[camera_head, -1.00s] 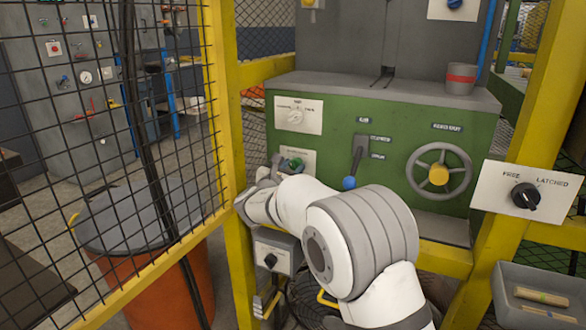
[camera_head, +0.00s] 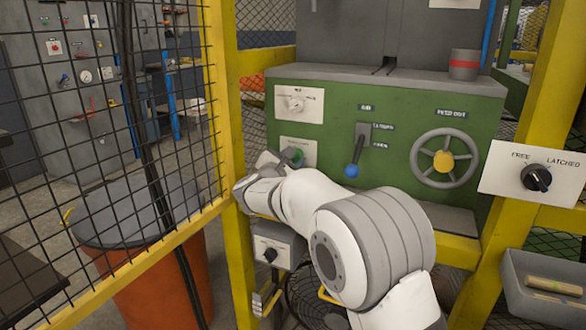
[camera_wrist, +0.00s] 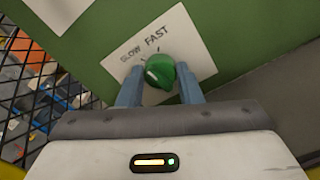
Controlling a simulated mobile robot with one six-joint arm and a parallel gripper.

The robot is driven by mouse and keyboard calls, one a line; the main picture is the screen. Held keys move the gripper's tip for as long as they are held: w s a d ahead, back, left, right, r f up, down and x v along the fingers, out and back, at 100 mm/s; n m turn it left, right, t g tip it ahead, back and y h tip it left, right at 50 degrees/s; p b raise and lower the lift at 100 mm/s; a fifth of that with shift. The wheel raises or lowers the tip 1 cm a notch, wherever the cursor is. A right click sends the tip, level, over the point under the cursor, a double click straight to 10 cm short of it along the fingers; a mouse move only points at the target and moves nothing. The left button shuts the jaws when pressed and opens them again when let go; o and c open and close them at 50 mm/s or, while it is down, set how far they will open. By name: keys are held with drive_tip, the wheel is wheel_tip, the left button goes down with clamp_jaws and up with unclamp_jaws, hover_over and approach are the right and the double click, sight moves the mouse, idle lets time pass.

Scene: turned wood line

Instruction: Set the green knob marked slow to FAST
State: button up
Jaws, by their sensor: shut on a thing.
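The green knob (camera_wrist: 160,72) sits on a white plate (camera_wrist: 190,40) lettered SLOW and FAST, on the green machine front. My gripper (camera_wrist: 161,84) has its two blue fingers on either side of the knob and is shut on it. A pale mark shows on the knob's lower left side; I cannot tell for sure which word it points to. In the head view the knob (camera_head: 293,156) shows just beyond my gripper (camera_head: 277,163), which hides part of the plate.
A lever with a blue ball (camera_head: 351,170) and a handwheel (camera_head: 445,161) are to the right. Another dial plate (camera_head: 310,105) is above. A yellow post (camera_head: 232,200) and mesh guard stand close on the left. A grey switch box (camera_head: 278,245) is below.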

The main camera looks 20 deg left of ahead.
drive_tip(key=m+b, duration=0.2)
drive_tip(key=m, duration=0.1)
drive_tip(key=shift+f+m, duration=0.15)
drive_tip(key=shift+m, duration=2.15)
drive_tip(key=o, duration=1)
drive_tip(key=shift+s, duration=0.1)
